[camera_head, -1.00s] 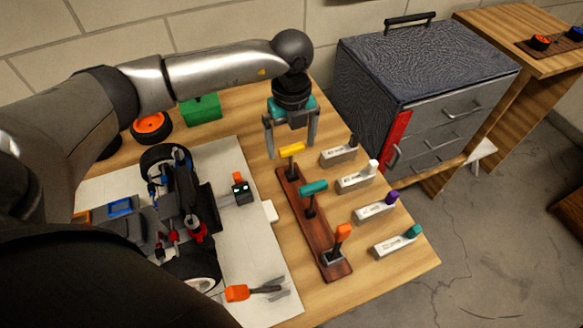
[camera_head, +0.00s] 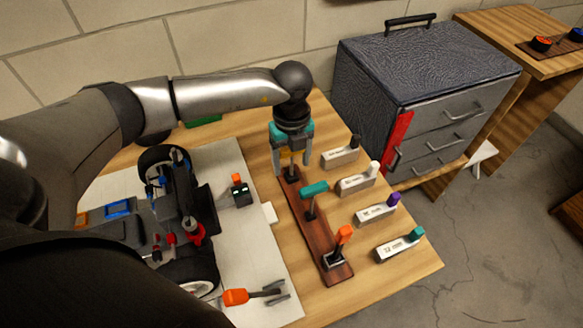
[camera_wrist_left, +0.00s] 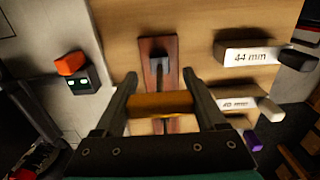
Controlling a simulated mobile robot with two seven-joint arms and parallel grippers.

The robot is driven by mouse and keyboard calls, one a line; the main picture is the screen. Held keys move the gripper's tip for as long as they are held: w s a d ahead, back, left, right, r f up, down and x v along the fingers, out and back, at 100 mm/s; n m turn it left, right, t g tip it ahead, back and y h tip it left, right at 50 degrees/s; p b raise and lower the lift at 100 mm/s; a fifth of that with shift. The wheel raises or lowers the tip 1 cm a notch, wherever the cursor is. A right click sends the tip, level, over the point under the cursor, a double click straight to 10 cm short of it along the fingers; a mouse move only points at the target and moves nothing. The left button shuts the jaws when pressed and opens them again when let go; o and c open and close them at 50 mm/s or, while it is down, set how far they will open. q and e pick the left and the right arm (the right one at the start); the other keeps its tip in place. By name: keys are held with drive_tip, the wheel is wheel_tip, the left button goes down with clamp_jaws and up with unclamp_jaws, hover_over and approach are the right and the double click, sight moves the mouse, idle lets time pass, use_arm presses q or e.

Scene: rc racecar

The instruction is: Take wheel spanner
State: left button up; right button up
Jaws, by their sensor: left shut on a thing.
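A tool with a yellow T-shaped handle (camera_head: 287,154) stands upright at the far end of the dark red-brown wooden rack (camera_head: 318,241). My left gripper (camera_head: 293,166) points down over it, shut on the yellow handle. The handle also shows crosswise between the fingers in the left wrist view (camera_wrist_left: 160,104). A teal-handled tool (camera_head: 314,188) and an orange-handled tool (camera_head: 343,235) stand nearer in the same rack. The frames do not make clear which tool is the wheel spanner. My right gripper is not in view.
Several labelled pale blocks with coloured knobs, one purple-knobbed (camera_head: 377,209), line the table's right side. A stripped racecar (camera_head: 180,215) and an orange-handled tool (camera_head: 237,297) lie left on a white mat. A drawer cabinet (camera_head: 435,95) stands behind right.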

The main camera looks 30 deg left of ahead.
use_arm(q)
drive_tip(key=c, duration=0.9)
drive_tip(key=shift+c, duration=0.2)
drive_tip(key=shift+r, duration=0.15)
